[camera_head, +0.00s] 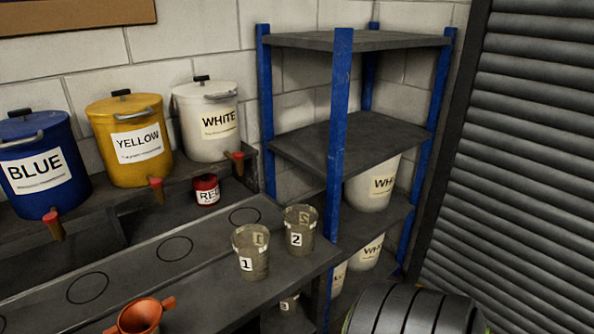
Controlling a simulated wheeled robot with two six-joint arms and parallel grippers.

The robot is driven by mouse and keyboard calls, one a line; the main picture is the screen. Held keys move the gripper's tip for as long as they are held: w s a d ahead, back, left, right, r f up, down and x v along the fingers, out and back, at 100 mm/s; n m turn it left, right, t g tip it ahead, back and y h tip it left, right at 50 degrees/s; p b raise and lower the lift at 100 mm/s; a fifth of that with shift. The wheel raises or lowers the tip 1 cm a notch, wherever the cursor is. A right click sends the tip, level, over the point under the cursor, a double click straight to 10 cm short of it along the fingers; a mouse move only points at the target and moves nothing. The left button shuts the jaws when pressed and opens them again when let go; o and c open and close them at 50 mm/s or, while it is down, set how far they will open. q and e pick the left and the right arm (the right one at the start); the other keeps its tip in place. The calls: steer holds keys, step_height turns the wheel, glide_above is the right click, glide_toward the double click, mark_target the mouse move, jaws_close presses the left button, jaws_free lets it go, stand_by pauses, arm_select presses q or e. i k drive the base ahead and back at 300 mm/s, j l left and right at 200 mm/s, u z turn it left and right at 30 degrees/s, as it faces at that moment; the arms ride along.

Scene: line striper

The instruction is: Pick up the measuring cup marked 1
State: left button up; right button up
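The measuring cup marked 1 (252,254) is a grey-beige, worn cup with a white label reading 1. It stands upright near the right end of the dark bench (207,296). The measuring cup marked 2 (300,231) stands just behind it and to its right, close to the bench edge. A similar cup marked 3 (289,303) shows partly below the bench top at the bottom of the view. Neither of my grippers is in view.
Blue (42,160), yellow (129,140) and white (207,122) paint tanks stand on a ledge behind, with a small red can (206,190). An orange funnel-like piece (140,316) is front left. A blue-post shelf (340,120) and a dark ribbed object (415,312) are right.

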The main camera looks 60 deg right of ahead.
mark_target(251, 243)
steer(key=z, duration=1.55)
steer(key=i+l+u, duration=0.15)
steer(key=l, duration=0.25)
steer(key=l+u, duration=0.15)
steer(key=l, duration=0.2)
steer(key=i+l+u, duration=0.15)
steer(key=l, duration=0.25)
